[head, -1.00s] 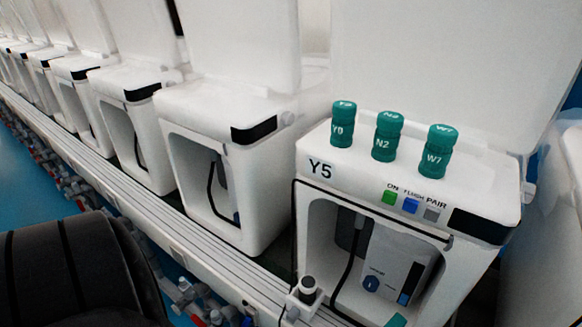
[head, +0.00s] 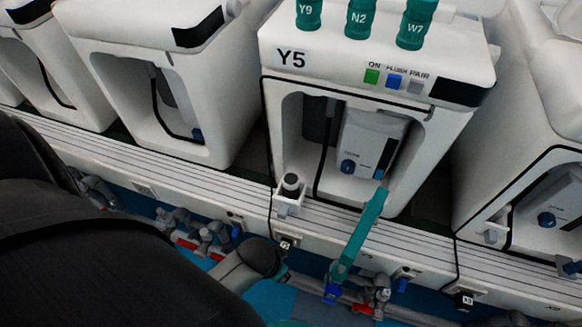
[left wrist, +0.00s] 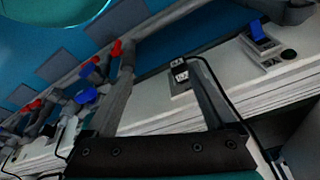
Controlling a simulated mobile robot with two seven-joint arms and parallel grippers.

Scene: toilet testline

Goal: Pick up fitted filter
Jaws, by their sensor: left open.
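Teal filter-like cylinders marked Y9 (head: 308,13), N2 (head: 359,18) and W7 (head: 415,25) stand on top of the white unit Y5 (head: 350,62); their tops are partly cut off in the head view. A dark-capped piece (head: 291,184) sits upright in a small white bracket (head: 290,203) at the unit's lower front left. I cannot tell for sure which is the fitted filter. My left gripper (left wrist: 160,55) is open, its two grey fingers apart over the rail front, with nothing held between them. No teal cylinder or bracket shows clearly in the left wrist view.
Grey pipes with red and blue valves (head: 205,240) run below the white rail (head: 330,228). A small plug (left wrist: 180,72) with a black cable is on the rail. Neighbouring white units stand close on both sides.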

